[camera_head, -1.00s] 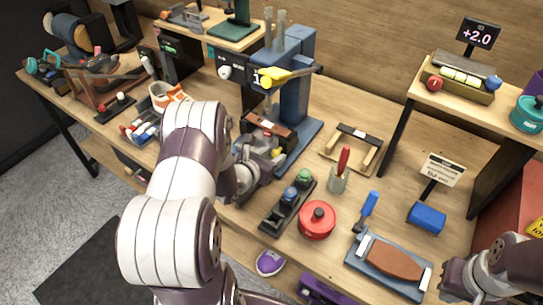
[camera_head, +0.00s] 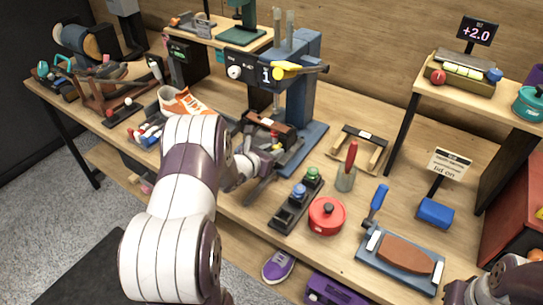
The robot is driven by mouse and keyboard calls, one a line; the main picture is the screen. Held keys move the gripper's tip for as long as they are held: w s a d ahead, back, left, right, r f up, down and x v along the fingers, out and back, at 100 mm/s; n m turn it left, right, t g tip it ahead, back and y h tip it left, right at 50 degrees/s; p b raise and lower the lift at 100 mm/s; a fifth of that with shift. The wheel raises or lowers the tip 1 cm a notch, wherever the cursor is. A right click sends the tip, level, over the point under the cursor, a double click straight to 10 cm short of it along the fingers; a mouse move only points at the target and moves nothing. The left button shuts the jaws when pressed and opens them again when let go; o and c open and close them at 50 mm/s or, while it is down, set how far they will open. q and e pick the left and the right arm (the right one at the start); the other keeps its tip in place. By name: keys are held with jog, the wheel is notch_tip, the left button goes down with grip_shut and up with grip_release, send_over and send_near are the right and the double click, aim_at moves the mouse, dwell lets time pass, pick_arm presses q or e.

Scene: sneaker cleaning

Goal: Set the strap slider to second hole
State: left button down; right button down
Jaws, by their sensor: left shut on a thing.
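My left gripper (camera_head: 262,158) is at the front of the blue press-like machine (camera_head: 302,92), beside the brown strap-like block (camera_head: 270,130) on its base. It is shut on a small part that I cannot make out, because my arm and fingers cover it. A small red and yellow piece (camera_head: 275,141) shows right beside the fingers. I cannot make out the strap's slider or its holes. My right gripper (camera_head: 458,294) is at the lower right corner, partly cut off, and its fingers are not clear.
A black rail with blue and green knobs (camera_head: 297,200) and a red lidded pot (camera_head: 327,216) stand right of my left gripper. A wooden frame (camera_head: 358,148) lies behind. A blue tray with a brown pad (camera_head: 400,262) is near the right gripper. An orange sneaker (camera_head: 181,101) is at left.

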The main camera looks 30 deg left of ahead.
pick_arm(q)
jog(key=c, duration=0.9)
grip_release()
jog(key=shift+a+r, duration=0.1)
jog(key=shift+a, duration=0.1)
jog(key=shift+o, duration=0.2)
jog(key=shift+a, duration=0.1)
jog(key=shift+s, duration=0.1)
jog(key=d+v, duration=0.1)
jog(key=v, duration=1.1)
jog(key=shift+s+a+b, duration=0.3)
jog(key=shift+a+b, duration=0.1)
jog(key=shift+a, duration=0.05)
